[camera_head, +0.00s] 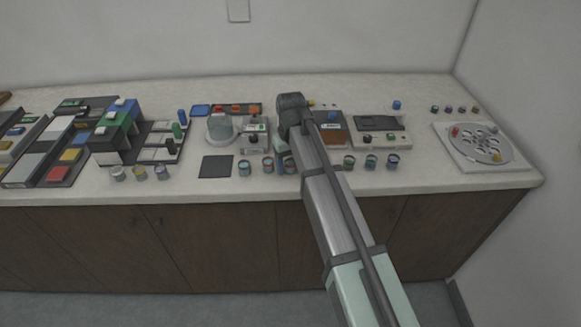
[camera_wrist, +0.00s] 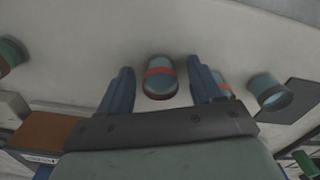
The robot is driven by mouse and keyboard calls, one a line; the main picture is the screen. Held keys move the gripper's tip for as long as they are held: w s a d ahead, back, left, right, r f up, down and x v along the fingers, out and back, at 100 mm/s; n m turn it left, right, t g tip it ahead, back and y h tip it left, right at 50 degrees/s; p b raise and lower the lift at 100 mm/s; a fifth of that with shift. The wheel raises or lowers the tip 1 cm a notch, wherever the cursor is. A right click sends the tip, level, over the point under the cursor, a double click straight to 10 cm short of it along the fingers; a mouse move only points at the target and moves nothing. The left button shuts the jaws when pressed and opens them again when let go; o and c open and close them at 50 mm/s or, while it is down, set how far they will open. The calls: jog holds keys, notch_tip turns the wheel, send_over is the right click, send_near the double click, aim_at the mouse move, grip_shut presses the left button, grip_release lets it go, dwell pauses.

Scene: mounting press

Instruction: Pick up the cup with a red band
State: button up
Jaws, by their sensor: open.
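The cup with a red band (camera_wrist: 160,77) is blue-grey with a dark rim and shows in the middle of the wrist view. My gripper (camera_wrist: 160,70) is open, with one blue finger on each side of this cup and a visible gap on both sides. The cup appears to lie between the fingers, not gripped. In the head view my arm covers most of the gripper and its surroundings, so I cannot clearly make out the red-banded cup there.
A cup with an orange band (camera_wrist: 224,88) is partly behind the right finger. Another cup (camera_wrist: 268,92) stands by a dark pad (camera_head: 215,166). More cups (camera_head: 371,161) stand right of my arm along the counter's front (camera_head: 440,184). Devices stand behind.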

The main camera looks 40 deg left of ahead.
jog(key=c, duration=1.1)
